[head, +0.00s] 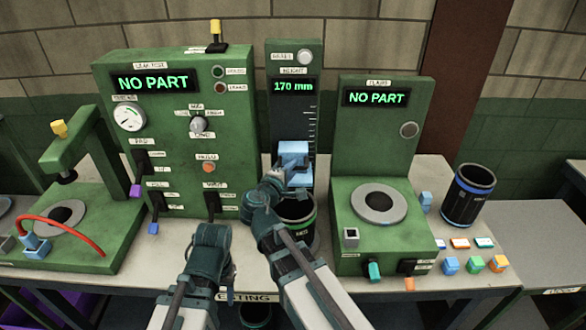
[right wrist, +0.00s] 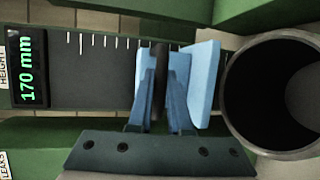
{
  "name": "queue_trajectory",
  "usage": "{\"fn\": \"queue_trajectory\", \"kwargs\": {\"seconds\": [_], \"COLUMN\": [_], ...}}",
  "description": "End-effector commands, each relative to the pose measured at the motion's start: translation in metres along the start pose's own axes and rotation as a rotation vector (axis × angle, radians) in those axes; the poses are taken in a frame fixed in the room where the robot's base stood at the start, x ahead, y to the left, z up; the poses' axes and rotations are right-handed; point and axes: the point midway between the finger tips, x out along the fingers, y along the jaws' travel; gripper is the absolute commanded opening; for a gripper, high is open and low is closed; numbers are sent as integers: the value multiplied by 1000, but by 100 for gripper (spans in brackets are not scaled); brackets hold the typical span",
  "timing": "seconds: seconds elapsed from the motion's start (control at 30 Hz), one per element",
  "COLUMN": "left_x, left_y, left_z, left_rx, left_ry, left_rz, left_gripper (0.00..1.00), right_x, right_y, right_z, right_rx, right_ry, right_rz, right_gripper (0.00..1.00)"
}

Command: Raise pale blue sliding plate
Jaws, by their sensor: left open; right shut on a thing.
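The pale blue sliding plate (head: 293,148) sits on the dark scale of the height gauge, whose display (head: 293,86) reads 170 mm. In the right wrist view the plate (right wrist: 204,82) is beside the fingers. My right gripper (head: 294,176) is at the plate; in the right wrist view its blue fingers (right wrist: 163,95) are shut on a dark upright part, seemingly the plate's handle. A black sleeve with a green band (head: 298,226) stands below the plate; its open rim (right wrist: 236,95) is near the plate in the wrist view. My left gripper (head: 210,242) is empty at the bench front, fingertips hidden.
A large green test box (head: 180,180) stands left of the gauge and a green gauge station (head: 381,150) with a grey ring stands right. A black sleeve with a blue band (head: 468,195) and several small coloured blocks are at the right. A red hose (head: 75,225) lies at the left.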

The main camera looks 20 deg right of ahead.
Motion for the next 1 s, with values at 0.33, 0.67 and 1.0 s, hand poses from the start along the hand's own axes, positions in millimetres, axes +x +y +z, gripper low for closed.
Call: {"fn": "queue_trajectory", "kwargs": {"seconds": [0.33,0.67,1.0], "left_x": [-84,-134,-138], "left_y": [-8,-12,-13], "left_z": [5,8,8], "left_rx": [-5,-13,-12], "left_ry": [0,-1,-1], "left_rz": [1,3,3], "left_gripper": [50,50,50], "right_x": [-17,-27,-27], "right_y": [83,133,137], "right_z": [7,11,11], "right_rx": [-2,-2,-4], "right_ry": [1,1,1], "right_rz": [2,2,7], "right_gripper": [0,0,0]}}
